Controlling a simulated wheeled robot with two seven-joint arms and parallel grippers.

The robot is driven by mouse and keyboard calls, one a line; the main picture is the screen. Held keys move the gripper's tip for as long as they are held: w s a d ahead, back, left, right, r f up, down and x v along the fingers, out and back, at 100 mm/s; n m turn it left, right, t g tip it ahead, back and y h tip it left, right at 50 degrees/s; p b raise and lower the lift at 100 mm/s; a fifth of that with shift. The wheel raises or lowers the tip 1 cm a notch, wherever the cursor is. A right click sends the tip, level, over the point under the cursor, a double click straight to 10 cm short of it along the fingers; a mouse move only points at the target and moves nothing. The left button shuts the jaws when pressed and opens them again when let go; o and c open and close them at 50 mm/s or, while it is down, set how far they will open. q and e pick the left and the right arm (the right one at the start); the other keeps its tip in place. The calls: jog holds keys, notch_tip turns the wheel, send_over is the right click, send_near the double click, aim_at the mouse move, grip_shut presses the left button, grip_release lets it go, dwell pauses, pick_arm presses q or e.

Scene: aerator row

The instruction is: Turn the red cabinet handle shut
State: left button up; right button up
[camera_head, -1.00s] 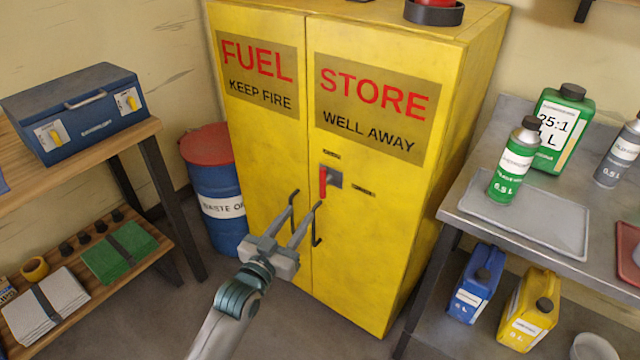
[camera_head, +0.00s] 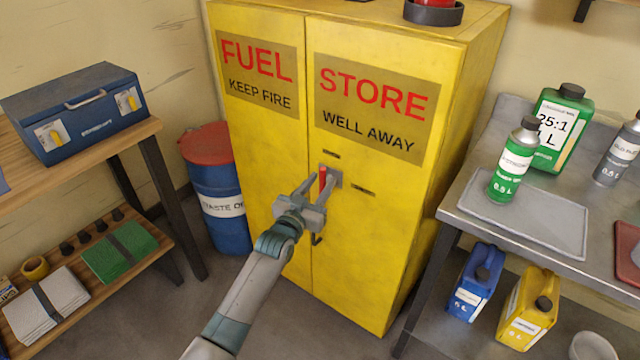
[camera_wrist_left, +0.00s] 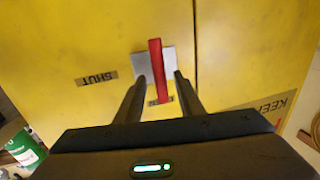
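The red cabinet handle (camera_head: 322,178) stands upright on a grey plate (camera_head: 335,177) on the right door of the yellow fuel cabinet (camera_head: 365,235). My left gripper (camera_head: 320,184) is open at the handle. In the left wrist view the red handle (camera_wrist_left: 156,65) lies between the two spread fingers (camera_wrist_left: 159,78), with a gap on each side. The grey plate (camera_wrist_left: 171,62) is behind it. A "SHUT" label (camera_wrist_left: 96,78) reads upside down to the left there; it shows right of the handle in the head view (camera_head: 363,190). My right gripper is not in view.
A blue drum (camera_head: 220,205) with a red lid stands left of the cabinet. A metal bench (camera_head: 470,225) with bottles is at the right, with blue (camera_head: 475,282) and yellow (camera_head: 528,310) cans below. A wooden shelf unit (camera_head: 60,160) stands at the left. Black door pulls are partly hidden by my gripper.

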pick_arm(q)
jog(key=shift+w, duration=0.1)
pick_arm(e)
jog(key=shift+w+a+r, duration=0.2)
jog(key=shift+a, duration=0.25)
